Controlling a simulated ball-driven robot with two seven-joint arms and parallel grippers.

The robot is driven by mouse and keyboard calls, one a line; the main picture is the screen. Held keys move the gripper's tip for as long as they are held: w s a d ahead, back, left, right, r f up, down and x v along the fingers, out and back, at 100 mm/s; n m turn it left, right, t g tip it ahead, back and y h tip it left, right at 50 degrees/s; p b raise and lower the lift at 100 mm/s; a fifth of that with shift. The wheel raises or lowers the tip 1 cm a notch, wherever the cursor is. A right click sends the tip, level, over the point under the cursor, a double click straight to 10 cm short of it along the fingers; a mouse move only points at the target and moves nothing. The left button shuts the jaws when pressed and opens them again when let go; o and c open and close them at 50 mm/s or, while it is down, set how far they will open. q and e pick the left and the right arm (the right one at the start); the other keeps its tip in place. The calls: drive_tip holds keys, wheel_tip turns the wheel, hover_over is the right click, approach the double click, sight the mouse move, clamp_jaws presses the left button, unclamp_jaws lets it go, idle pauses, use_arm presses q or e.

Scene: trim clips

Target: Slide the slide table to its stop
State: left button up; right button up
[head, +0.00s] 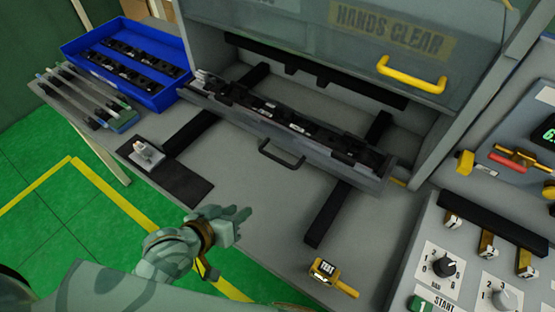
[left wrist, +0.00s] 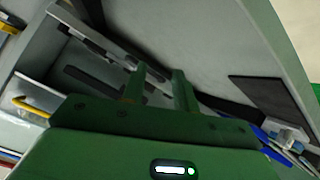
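The slide table (head: 240,119) is a long grey tray holding a row of dark clip parts. It sits across two black rails, in front of the opening under the raised guard, with rail showing both behind and in front of it. A black bar handle (head: 281,153) is on its front face. My left gripper (head: 240,222) is in front of the table and below the handle, apart from both. In the left wrist view its two green fingers (left wrist: 159,88) stand apart with nothing between them. The slide table (left wrist: 90,42) lies beyond them. My right gripper is not in view.
The guard with a yellow handle (head: 411,75) is above. A blue bin (head: 127,62) and a dark mat (head: 180,182) with a small light part are at left. A yellow tagged tool (head: 332,277) lies front right, near the control panel (head: 470,262). Bench between the rails is clear.

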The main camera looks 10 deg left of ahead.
sight(277, 161)
use_arm(q)
drive_tip(key=w+n+t, duration=0.1)
drive_tip(key=n, duration=0.2)
drive_tip(key=w+n+t+h, duration=0.1)
drive_tip(key=n, duration=0.3)
drive_tip(key=w+n+t+h, duration=0.1)
drive_tip(key=n, duration=0.3)
drive_tip(key=shift+d+t, duration=0.4)
drive_tip(key=shift+w+a+f+n+t+y, duration=0.15)
drive_tip(key=shift+w+a+n, duration=0.1)
drive_tip(key=shift+n, duration=0.3)
drive_tip(key=shift+w+a+r+n+t+y, duration=0.1)
drive_tip(key=shift+w+n+t+y, duration=0.1)
drive_tip(key=shift+n, duration=0.35)
drive_tip(key=b+x, duration=0.2)
drive_tip(key=x, duration=1.4)
drive_tip(key=shift+d+b, duration=0.15)
drive_tip(key=shift+b, duration=0.2)
